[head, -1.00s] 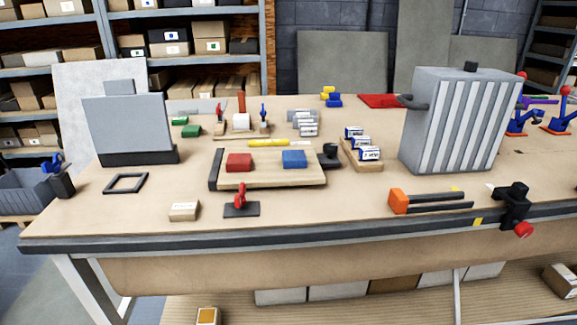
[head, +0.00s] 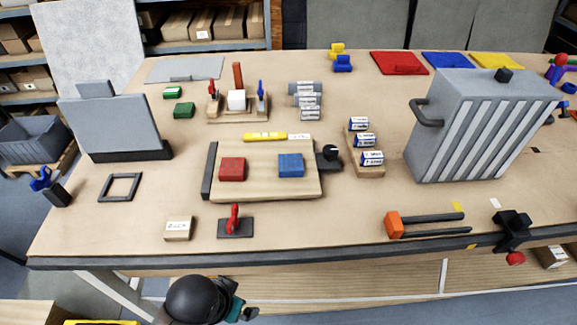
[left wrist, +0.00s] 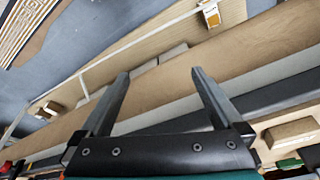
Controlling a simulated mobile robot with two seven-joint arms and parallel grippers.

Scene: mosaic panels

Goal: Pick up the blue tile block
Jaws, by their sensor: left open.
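The blue tile block (head: 291,165) lies flat on the pale wooden board (head: 262,186) in the middle of the bench, in the head view. A red tile block (head: 232,169) lies on the same board to its left, with a gap between them. My left gripper (left wrist: 160,73) shows in the left wrist view with its two dark fingers apart and nothing between them. It is near the bench's front edge, away from the blue block, which that view does not show. A black rounded part of my arm shows at the bottom of the head view. My right gripper is not in view.
A red-handled clamp (head: 235,224) and a small labelled box (head: 178,229) stand in front of the board. A black clamp (head: 328,157) sits at its right end, a yellow marker (head: 264,136) behind it. A large grey ribbed case (head: 478,125) stands at right.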

